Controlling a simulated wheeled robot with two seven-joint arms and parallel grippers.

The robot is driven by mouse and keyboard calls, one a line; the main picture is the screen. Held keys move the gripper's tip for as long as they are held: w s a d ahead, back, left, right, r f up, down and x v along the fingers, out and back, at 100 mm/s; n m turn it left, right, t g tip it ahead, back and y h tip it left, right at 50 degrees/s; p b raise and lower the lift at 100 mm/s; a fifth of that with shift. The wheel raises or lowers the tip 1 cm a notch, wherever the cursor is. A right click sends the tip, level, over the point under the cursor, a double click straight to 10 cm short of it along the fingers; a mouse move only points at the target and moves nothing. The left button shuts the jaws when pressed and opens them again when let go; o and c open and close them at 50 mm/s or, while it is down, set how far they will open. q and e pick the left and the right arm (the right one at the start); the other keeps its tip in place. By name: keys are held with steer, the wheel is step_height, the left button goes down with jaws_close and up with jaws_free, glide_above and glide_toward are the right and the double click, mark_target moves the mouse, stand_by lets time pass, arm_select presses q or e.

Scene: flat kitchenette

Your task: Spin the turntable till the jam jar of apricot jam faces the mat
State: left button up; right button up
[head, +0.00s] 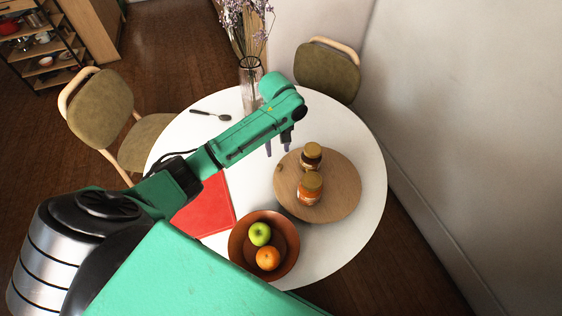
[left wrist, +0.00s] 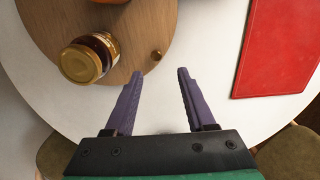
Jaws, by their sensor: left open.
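The round wooden turntable (head: 340,200) lies on the white table, with a small peg (head: 279,167) near its left edge. A jar with orange contents and a gold lid (head: 310,190), looking like the apricot jam, stands near its middle. A darker jar with a gold lid (head: 312,156) stands behind it. The red mat (head: 212,203) lies left of the turntable, partly hidden by my arm. My left gripper (head: 277,149) is open and empty at the turntable's far-left edge. In the left wrist view the peg (left wrist: 155,55) is just beyond the fingertips, apart from them. My right gripper is not visible.
A brown bowl (head: 238,256) with a green apple (head: 260,234) and an orange (head: 267,258) stands at the table's near edge. A glass vase (head: 250,78) and a dark spoon (head: 211,115) are at the back. Chairs stand behind; a wall is at the right.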

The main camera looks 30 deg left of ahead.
arm_select(q)
glide_above(280, 165)
steer(key=f, duration=0.5)
steer(key=shift+s, duration=0.2)
step_height(280, 165, down, 3)
steer(key=shift+w+d+f, duration=0.15)
steer(key=shift+f, duration=0.4)
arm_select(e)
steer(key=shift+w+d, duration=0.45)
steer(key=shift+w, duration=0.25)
arm_select(q)
jaws_close()
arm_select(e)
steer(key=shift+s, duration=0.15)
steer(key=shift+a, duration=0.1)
